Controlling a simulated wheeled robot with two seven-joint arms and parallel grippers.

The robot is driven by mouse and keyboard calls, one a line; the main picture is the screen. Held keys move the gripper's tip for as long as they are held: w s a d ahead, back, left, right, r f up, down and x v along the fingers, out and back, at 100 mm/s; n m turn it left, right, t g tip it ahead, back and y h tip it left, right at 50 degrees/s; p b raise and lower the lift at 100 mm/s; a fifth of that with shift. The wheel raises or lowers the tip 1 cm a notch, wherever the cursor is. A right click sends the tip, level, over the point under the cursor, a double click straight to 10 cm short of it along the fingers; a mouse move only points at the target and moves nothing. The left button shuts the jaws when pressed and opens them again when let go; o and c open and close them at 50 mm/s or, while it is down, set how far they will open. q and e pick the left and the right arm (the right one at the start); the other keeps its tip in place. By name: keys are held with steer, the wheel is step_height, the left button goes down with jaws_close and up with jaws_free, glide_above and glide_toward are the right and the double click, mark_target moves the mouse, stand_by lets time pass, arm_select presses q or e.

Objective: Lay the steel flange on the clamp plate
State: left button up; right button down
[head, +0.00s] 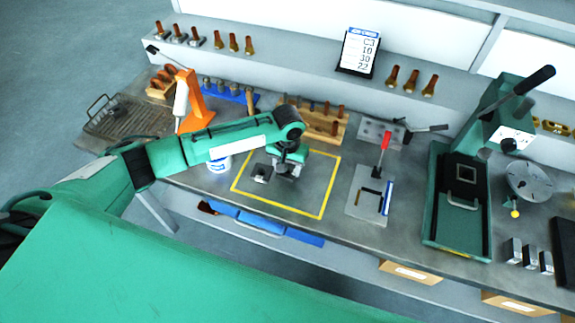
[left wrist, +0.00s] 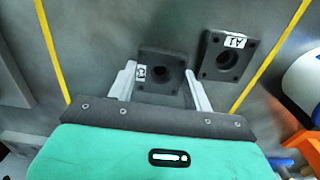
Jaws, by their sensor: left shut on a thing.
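My left gripper (head: 287,168) is low over the yellow-outlined area of the bench. In the left wrist view its two pale fingers (left wrist: 163,86) stand on either side of a dark square flange (left wrist: 172,58) with a round bore and a small white tag that I cannot read surely. They are shut on it. A second dark flange (left wrist: 226,56), tagged A1, lies beside it, apart from the fingers; it also shows in the head view (head: 260,174). A grey plate with a red-handled clamp and a black L-shaped stop, seemingly the clamp plate (head: 358,205), lies to the right, empty. My right gripper is not in view.
A white tub (head: 218,164) stands left of the yellow outline (head: 327,190). A wooden rack (head: 325,124) is behind it. A second plate with a black-handled clamp (head: 378,131) lies behind the red-handled one. A green press (head: 462,200) stands farther right.

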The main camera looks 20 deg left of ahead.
arm_select(q)
steer(key=o, duration=1)
steer(key=shift+f, duration=0.1)
steer(key=shift+o, duration=0.2)
